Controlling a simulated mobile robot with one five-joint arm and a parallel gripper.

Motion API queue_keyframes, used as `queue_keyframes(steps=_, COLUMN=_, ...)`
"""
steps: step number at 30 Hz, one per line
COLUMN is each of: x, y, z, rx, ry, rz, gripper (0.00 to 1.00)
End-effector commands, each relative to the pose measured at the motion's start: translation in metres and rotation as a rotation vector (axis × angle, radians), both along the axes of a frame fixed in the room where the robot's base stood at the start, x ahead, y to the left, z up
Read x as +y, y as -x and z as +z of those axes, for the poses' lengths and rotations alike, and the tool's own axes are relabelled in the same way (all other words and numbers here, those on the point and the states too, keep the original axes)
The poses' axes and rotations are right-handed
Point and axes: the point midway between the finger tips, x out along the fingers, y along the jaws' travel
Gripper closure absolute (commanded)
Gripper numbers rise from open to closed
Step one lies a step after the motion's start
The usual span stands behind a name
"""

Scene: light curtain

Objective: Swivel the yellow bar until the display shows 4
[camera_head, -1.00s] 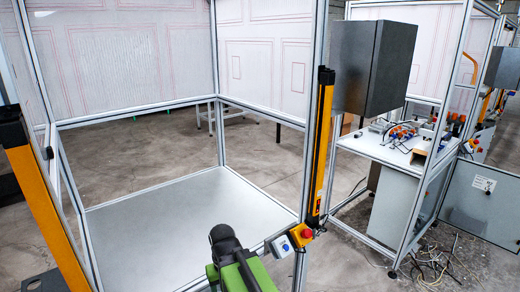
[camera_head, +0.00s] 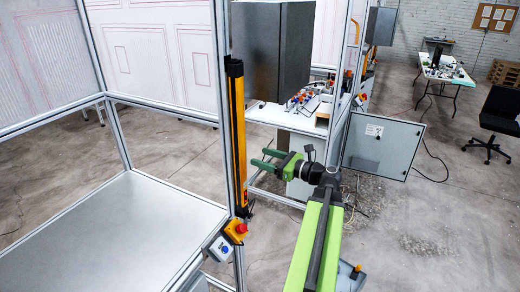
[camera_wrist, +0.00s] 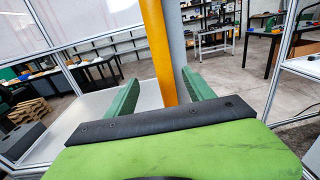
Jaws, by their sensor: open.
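The yellow bar (camera_head: 239,140) stands upright on the metal frame's right post, with a black cap and a dark face. My gripper (camera_head: 262,159) is open and empty, just right of the bar, with its green fingers pointing left toward it. In the wrist view the yellow bar (camera_wrist: 160,50) rises ahead between the two spread green fingers of my gripper (camera_wrist: 160,77). I cannot tell how far the bar is from the fingertips. No readable display number shows in either view.
A yellow box with a red button (camera_head: 236,230) and a grey box with a blue button (camera_head: 220,248) sit below the bar. A grey cabinet (camera_head: 272,50) and a cluttered bench (camera_head: 275,116) stand behind. A metal platform (camera_head: 120,235) lies left. Floor on the right is mostly open.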

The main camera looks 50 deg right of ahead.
Motion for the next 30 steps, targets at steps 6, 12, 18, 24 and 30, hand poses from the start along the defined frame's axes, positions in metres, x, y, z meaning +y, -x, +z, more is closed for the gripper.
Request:
queue_keyframes(steps=6, x=-0.006, y=0.003, z=0.005, rx=-0.015, ry=-0.027, rz=-0.015, gripper=0.38)
queue_keyframes(steps=12, x=0.000, y=-0.034, z=0.004, rx=-0.013, ry=-0.025, rz=-0.011, gripper=0.38)
queue_keyframes(steps=18, x=0.007, y=-0.076, z=0.004, rx=-0.012, ry=-0.023, rz=-0.012, gripper=0.38)
queue_keyframes(steps=24, x=0.010, y=-0.093, z=0.004, rx=-0.012, ry=-0.022, rz=-0.014, gripper=0.38)
queue_keyframes(steps=30, x=0.010, y=-0.093, z=0.004, rx=-0.012, ry=-0.022, rz=-0.016, gripper=0.38)
